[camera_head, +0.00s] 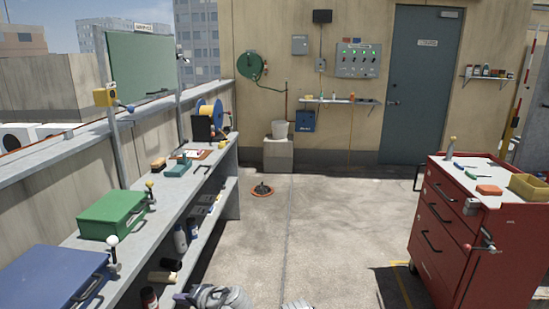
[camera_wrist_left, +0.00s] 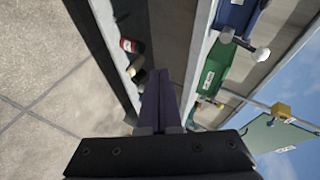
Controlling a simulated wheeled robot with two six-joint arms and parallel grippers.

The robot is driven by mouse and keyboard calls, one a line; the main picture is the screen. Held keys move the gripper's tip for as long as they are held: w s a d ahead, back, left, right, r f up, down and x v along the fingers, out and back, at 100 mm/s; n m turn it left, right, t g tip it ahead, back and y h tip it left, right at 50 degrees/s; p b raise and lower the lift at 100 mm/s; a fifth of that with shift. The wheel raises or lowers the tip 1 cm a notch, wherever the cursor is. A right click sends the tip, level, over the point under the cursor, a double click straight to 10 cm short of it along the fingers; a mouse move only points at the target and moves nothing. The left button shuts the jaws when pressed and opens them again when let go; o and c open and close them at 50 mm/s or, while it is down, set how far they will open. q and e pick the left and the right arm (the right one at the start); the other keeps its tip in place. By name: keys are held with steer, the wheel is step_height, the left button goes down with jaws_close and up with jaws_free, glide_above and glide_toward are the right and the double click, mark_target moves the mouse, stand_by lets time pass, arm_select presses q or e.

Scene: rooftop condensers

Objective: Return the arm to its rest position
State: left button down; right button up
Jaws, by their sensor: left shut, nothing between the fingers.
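My left arm (camera_head: 222,297) shows as grey links at the bottom edge of the head view, just right of the workbench's front legs. In the left wrist view my left gripper (camera_wrist_left: 158,82) has its two dark fingers together, with nothing between them. The workbench (camera_wrist_left: 185,95) runs alongside the fingers there, and the picture is turned on its side. My right gripper does not show in either view.
The grey workbench (camera_head: 155,205) on the left carries a blue case (camera_head: 50,280), a green case (camera_head: 113,213) and a cable reel (camera_head: 210,112). Bottles stand on its lower shelf. A red tool cabinet (camera_head: 440,225) stands right. The concrete floor (camera_head: 310,230) between is mostly clear.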

arm_select(q)
steer(key=s+d+f+m+g+h, duration=0.1)
steer(key=s+d+f+g+h, duration=0.2)
steer(key=s+d+f+h, duration=0.5)
steer(key=s+d+f+g+h, duration=0.1)
steer(key=s+d+f+g, duration=0.3)
steer(key=d, duration=0.9)
step_height(320, 180, up, 18)
steer(key=p, duration=1.7)
steer(key=shift+s+a+r+t, duration=0.15)
steer(key=shift+s+a+t, duration=0.25)
steer(key=shift+s+a, duration=0.05)
steer(key=shift+p, duration=0.3)
